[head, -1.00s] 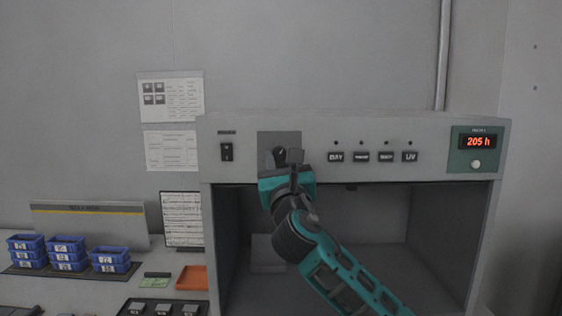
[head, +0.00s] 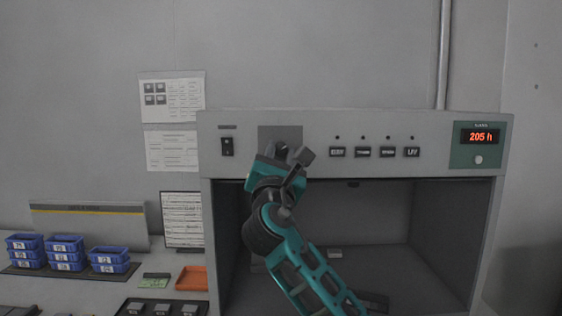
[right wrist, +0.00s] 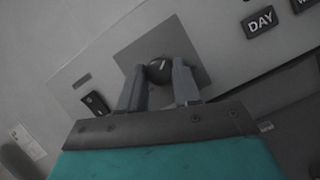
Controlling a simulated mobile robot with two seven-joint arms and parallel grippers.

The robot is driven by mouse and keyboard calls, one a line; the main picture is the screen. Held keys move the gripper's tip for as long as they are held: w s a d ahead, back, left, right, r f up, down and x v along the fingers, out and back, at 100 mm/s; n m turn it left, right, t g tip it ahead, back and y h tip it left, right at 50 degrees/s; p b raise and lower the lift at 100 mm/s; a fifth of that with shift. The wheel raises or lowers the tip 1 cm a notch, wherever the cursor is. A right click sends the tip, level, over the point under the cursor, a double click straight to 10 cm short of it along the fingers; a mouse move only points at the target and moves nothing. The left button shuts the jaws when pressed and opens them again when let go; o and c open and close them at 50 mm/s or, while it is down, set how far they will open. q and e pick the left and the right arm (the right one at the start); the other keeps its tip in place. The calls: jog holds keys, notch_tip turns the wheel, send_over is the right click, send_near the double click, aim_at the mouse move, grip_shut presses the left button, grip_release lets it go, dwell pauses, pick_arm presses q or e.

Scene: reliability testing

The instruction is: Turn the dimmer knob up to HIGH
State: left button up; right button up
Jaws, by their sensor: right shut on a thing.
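The dimmer knob (right wrist: 158,71) is a small round dark knob with a light pointer mark, on a grey square plate (right wrist: 188,53) in the right wrist view. In the head view the plate (head: 279,132) is on the cabinet's front panel, and my gripper covers most of the knob. My right gripper (right wrist: 159,84) has its two grey fingers on either side of the knob and is shut on it. In the head view the right gripper (head: 284,153) is tilted to the right. No HIGH marking is readable. My left gripper is not in view.
A rocker switch (head: 227,146) is left of the plate, and a row of labelled buttons (head: 362,152) is to the right. A red display (head: 480,136) reads 205 h. Below is the cabinet's open bay (head: 430,230). Blue bins (head: 65,252) and an orange tray (head: 192,279) are at left.

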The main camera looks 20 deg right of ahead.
jog(key=m, duration=0.1)
jog(key=m+g+h, duration=0.1)
jog(key=m, duration=0.1)
jog(key=m+g+h, duration=0.1)
jog(key=m, duration=0.1)
jog(key=shift+a+b, duration=0.25)
jog(key=shift+b, duration=0.05)
jog(key=m+g+h, duration=0.1)
jog(key=m, duration=0.3)
jog(key=shift+w+r, duration=0.1)
jog(key=m+g, duration=0.1)
jog(key=m, duration=0.2)
jog(key=shift+a+r+g, duration=0.1)
jog(key=shift+r+g, duration=0.05)
jog(key=shift+g, duration=0.15)
jog(key=shift+r+m+g+h+p, duration=0.15)
jog(key=shift+m+g+p, duration=0.3)
jog(key=shift+m, duration=0.6)
jog(key=shift+f+m+g+h+p, duration=0.15)
jog(key=shift+m+g+p, duration=0.25)
jog(key=shift+m, duration=0.65)
jog(key=shift+r, duration=0.1)
jog(key=o, duration=1.1)
jog(key=shift+c, duration=0.2)
